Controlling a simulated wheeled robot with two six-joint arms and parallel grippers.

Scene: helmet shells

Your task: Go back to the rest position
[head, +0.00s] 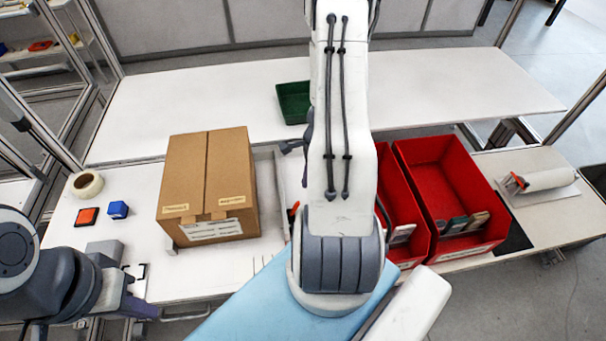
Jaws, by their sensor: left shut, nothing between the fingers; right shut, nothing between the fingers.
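My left gripper (138,307) is at the lower left, at the front edge of the white workbench. It is shut and empty, and part of it merges with the dark arm links behind it. My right arm rises through the middle of the view and crosses the bench. It hides most of my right gripper (291,147); only a dark part shows beside the arm, near the green bin. It is shut, and nothing shows in it. No helmet shell can be made out.
A cardboard box (208,180) stands left of centre. A tape roll (88,184), an orange pad (87,216) and a blue block (118,210) lie left of it. Red bins (462,180) stand right of my arm, a green bin (292,102) behind. The back table (450,85) is mostly clear.

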